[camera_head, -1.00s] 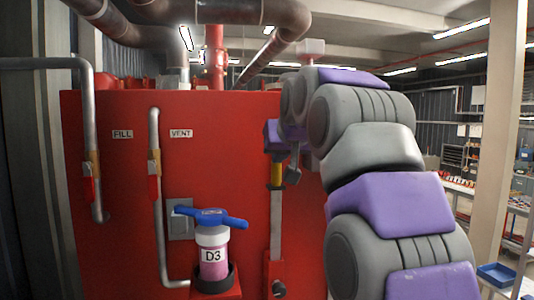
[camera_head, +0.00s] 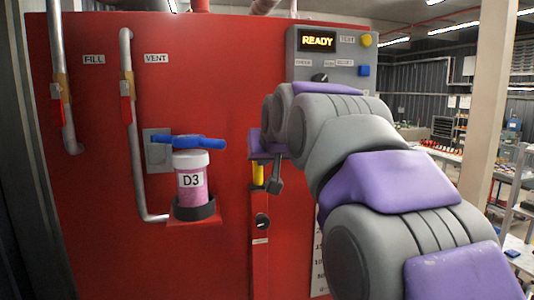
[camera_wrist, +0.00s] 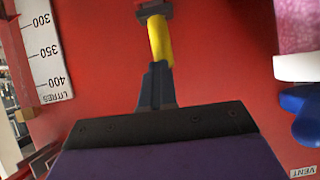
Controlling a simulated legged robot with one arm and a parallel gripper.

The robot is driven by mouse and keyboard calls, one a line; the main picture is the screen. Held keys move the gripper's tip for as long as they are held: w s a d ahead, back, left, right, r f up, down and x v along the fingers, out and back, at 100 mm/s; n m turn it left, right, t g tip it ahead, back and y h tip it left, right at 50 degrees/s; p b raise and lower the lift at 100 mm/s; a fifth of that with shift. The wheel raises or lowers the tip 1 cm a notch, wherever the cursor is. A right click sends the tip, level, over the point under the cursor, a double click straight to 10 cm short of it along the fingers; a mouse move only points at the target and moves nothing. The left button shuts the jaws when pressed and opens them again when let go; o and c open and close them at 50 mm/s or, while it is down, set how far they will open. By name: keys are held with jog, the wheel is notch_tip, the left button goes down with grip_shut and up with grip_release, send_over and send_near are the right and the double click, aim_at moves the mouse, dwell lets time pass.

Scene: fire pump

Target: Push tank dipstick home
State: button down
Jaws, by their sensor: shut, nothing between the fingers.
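The dipstick's yellow grip (camera_head: 258,174) stands upright at the front of the red tank (camera_head: 100,230), just above a red post (camera_head: 260,260). No bare rod shows between grip and post. In the wrist view, which is upside down, the yellow grip (camera_wrist: 160,42) runs from a dark red collar (camera_wrist: 154,10) to my fingertips. My gripper (camera_wrist: 158,72) is shut and empty, its dark fingers lined up with the grip's top end. The tips look touching or nearly so; the exact contact is hard to tell. In the head view my gripper (camera_head: 268,165) is above the grip, partly covering it.
FILL and VENT pipes (camera_head: 132,150) run farther left. A READY panel (camera_head: 325,55) is above my arm. A litres scale (camera_wrist: 45,50) shows in the wrist view.

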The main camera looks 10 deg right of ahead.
jog(key=shift+a, duration=0.1)
dwell(0.3)
jog(key=w+r+p+v, duration=0.1)
jog(key=r+v, duration=0.1)
jog(key=v, duration=1)
jog(key=shift+r, duration=0.3)
jog(key=s+a+f+g+b, duration=0.1)
jog(key=s+f+g+b, duration=0.3)
jog(key=f, duration=1.3)
jog(key=s+f+g+b, duration=0.3)
jog(key=s+f, duration=0.2)
jog(key=f, duration=1.1)
jog(key=s+f+g+b, duration=0.3)
jog(key=s+f, duration=0.8)
jog(key=f, duration=0.3)
jog(key=s+f+g+b, duration=0.3)
jog(key=s+f+b, duration=0.1)
jog(key=s+f, duration=0.7)
notch_tip(320, 180, down, 4)
jog(key=shift+s+r+g, duration=0.2)
jog(key=shift+s+g, duration=0.1)
jog(key=shift+s, duration=0.1)
